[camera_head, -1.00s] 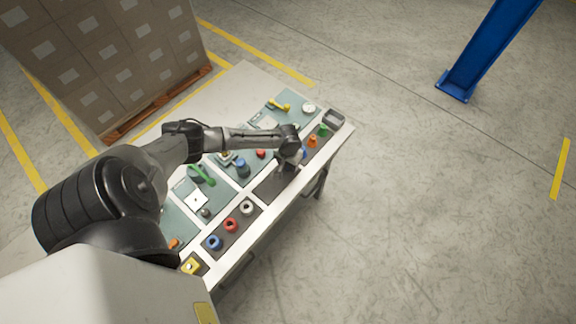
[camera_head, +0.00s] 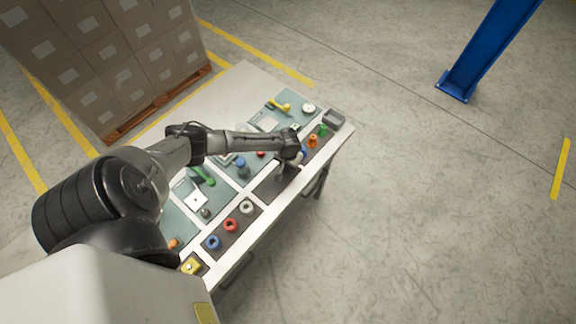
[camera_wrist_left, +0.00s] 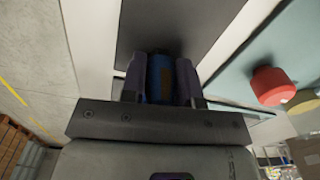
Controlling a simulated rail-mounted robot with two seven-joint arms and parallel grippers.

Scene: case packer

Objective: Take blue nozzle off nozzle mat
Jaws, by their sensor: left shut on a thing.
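The blue nozzle (camera_wrist_left: 159,80) is between the two dark fingers of my left gripper (camera_wrist_left: 161,68) in the left wrist view. The fingers are shut on its sides. In the head view my left gripper (camera_head: 297,158) is low over the right part of the table, and a bit of blue (camera_head: 304,154) shows beside it. The dark nozzle mat (camera_head: 318,146) carries an orange nozzle (camera_head: 312,141) and a green nozzle (camera_head: 323,130). I cannot tell whether the blue nozzle still touches the mat. My right gripper is not in view.
Blue, red and white rings (camera_head: 231,225) sit on another dark mat nearer me. A dark mat part (camera_head: 272,190) between them is bare. A red knob (camera_wrist_left: 271,86) shows beside my gripper in the wrist view.

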